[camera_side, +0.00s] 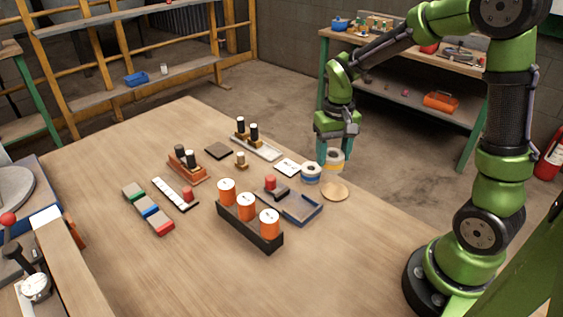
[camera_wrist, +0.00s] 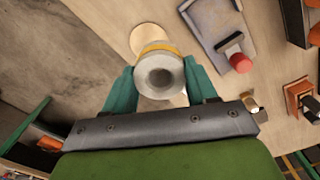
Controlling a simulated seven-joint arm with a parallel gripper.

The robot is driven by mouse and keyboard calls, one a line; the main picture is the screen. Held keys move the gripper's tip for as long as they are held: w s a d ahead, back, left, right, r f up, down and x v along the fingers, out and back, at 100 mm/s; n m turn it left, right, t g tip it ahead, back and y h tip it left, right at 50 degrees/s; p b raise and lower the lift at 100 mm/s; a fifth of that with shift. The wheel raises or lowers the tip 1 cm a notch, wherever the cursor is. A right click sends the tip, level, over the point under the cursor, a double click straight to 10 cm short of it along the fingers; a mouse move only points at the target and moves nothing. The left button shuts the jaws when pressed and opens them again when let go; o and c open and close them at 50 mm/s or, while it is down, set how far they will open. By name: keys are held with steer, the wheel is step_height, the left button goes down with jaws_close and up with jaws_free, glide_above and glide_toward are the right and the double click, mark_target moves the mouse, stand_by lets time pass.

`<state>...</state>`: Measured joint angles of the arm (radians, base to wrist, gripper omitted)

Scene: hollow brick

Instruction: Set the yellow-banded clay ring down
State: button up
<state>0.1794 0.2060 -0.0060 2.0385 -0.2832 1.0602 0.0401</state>
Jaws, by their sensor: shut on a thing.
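The yellow-banded clay ring (camera_side: 335,161) is pale with a yellow stripe and a hole through it. My gripper (camera_side: 334,152) is shut on it from above, near the table's far right edge. In the wrist view the ring (camera_wrist: 160,72) sits between the teal fingers of my gripper (camera_wrist: 161,78), its hole facing the camera. I cannot tell whether its underside touches anything. A round tan disc (camera_side: 335,191) lies on the table just in front of it; in the wrist view the disc (camera_wrist: 146,36) is partly hidden behind the ring.
A blue-banded ring (camera_side: 311,173) stands close to the left of the held ring. A blue-grey tray (camera_side: 302,208), a white tile (camera_side: 287,168) and a dark rack with orange cylinders (camera_side: 248,225) are nearby. The table's front right is clear.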

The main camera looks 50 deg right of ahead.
mark_target(335, 191)
steer(key=shift+s+d+f, duration=0.15)
steer(key=shift+s+d, duration=0.05)
steer(key=shift+d, duration=0.3)
steer(key=shift+s+d+f, duration=0.1)
steer(key=shift+s+d, duration=0.05)
steer(key=shift+d, duration=0.35)
steer(key=shift+f+n, duration=0.2)
steer(key=shift+n, duration=0.2)
steer(key=shift+f, duration=3.9)
steer(key=shift+f, duration=0.15)
steer(key=o, duration=1.1)
